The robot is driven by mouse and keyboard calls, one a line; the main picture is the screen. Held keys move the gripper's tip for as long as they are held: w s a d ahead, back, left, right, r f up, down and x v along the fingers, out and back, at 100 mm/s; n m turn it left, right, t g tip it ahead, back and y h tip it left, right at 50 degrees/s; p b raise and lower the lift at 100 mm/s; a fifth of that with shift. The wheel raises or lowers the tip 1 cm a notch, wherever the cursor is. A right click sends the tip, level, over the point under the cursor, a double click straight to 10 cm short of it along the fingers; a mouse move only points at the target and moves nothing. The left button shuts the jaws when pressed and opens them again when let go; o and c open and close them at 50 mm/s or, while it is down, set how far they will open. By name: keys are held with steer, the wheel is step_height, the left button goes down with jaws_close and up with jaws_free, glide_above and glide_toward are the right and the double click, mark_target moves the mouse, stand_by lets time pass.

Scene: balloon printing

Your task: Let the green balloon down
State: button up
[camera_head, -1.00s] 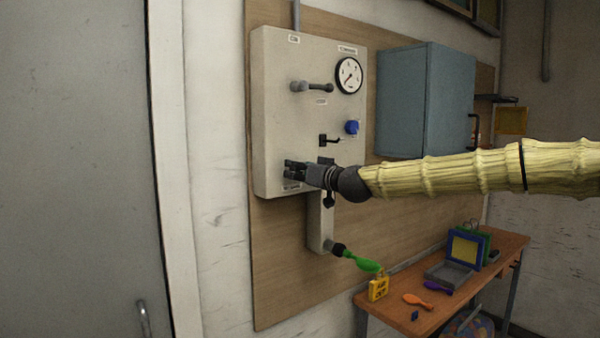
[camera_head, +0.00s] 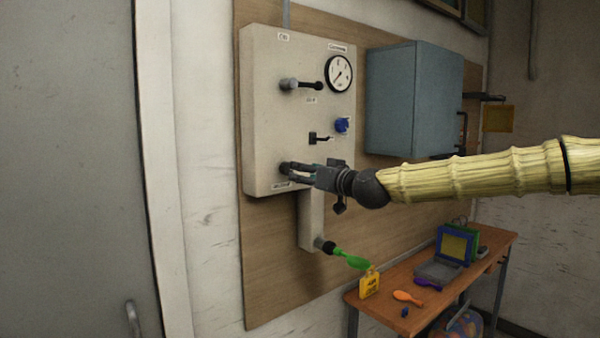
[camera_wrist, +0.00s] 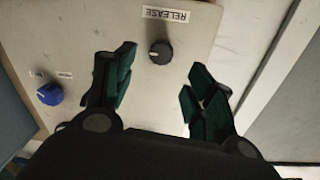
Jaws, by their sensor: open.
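The green balloon (camera_head: 350,260) hangs limp and small from the dark nozzle (camera_head: 327,247) at the foot of the panel's lower duct. My gripper (camera_head: 287,172) is at the lower part of the grey control panel (camera_head: 262,110). In the wrist view my gripper (camera_wrist: 158,92) is open, with its green-padded fingers apart and nothing between them. A black knob (camera_wrist: 160,52) under a RELEASE label (camera_wrist: 166,14) lies ahead of the fingers, between their lines and apart from them. In the head view the knob is at the gripper's tips, mostly hidden.
The panel also carries a blue knob (camera_head: 342,125), a black lever (camera_head: 320,138), a grey handle (camera_head: 300,85) and a gauge (camera_head: 339,74). A blue cabinet (camera_head: 405,100) hangs to the right. A wooden bench (camera_head: 385,322) below holds a yellow tag (camera_head: 370,284) and an orange balloon (camera_head: 408,297).

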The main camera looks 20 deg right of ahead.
mark_target(289, 169)
steer(key=shift+v, duration=2.15)
steer(key=shift+w+a+m+p, duration=0.5)
steer(key=shift+w+m, duration=1.4)
steer(key=shift+m, duration=3.45)
steer(key=shift+w+a+m+p, duration=0.15)
steer(key=shift+w+a+m, duration=1.2)
steer(key=shift+m, duration=4.05)
steer(key=shift+w+a+m+p, duration=0.1)
steer(key=shift+w+m+p, duration=0.2)
steer(key=shift+w+m, duration=3.6)
steer(key=s+m, duration=0.3)
